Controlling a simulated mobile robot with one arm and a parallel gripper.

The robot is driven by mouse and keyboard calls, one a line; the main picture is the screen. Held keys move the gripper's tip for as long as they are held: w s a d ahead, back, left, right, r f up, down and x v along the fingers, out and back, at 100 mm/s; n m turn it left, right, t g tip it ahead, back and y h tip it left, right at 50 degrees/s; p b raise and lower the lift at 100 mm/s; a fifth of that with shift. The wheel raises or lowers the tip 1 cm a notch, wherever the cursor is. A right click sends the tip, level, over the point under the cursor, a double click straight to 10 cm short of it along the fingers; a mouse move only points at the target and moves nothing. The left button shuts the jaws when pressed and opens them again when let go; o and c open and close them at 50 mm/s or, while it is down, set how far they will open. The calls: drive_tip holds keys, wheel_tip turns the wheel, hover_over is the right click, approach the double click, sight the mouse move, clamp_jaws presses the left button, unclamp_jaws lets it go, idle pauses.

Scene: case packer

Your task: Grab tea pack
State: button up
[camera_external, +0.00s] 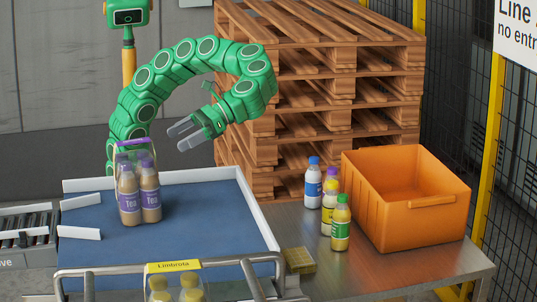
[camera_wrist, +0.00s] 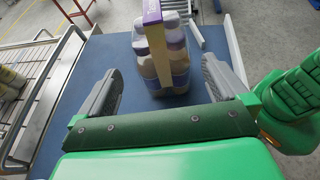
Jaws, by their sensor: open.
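The tea pack (camera_external: 140,197) is a cluster of brown bottles with purple labels and a purple carry handle on top. It stands upright on the blue conveyor surface (camera_external: 200,217), toward its left side. In the wrist view the tea pack (camera_wrist: 165,62) stands ahead, between and beyond my two fingers. My gripper (camera_external: 181,137) is open and empty, above and to the right of the pack, its fingers pointing left. In the wrist view my gripper (camera_wrist: 167,85) shows its fingers wide apart, not touching the pack.
An orange crate (camera_external: 405,205) stands on the metal table at right. White-, yellow- and green-labelled bottles (camera_external: 340,225) stand beside it. White rails edge the blue surface. Wooden pallets (camera_external: 320,90) are stacked behind. A metal-railed rack (camera_external: 170,270) with yellow-topped bottles is in front.

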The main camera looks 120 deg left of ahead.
drive_tip(key=x, duration=0.7)
drive_tip(key=shift+f, duration=0.2)
drive_tip(key=shift+d, duration=0.15)
clamp_jaws()
idle(0.4)
drive_tip(key=shift+r, duration=0.1)
idle(0.7)
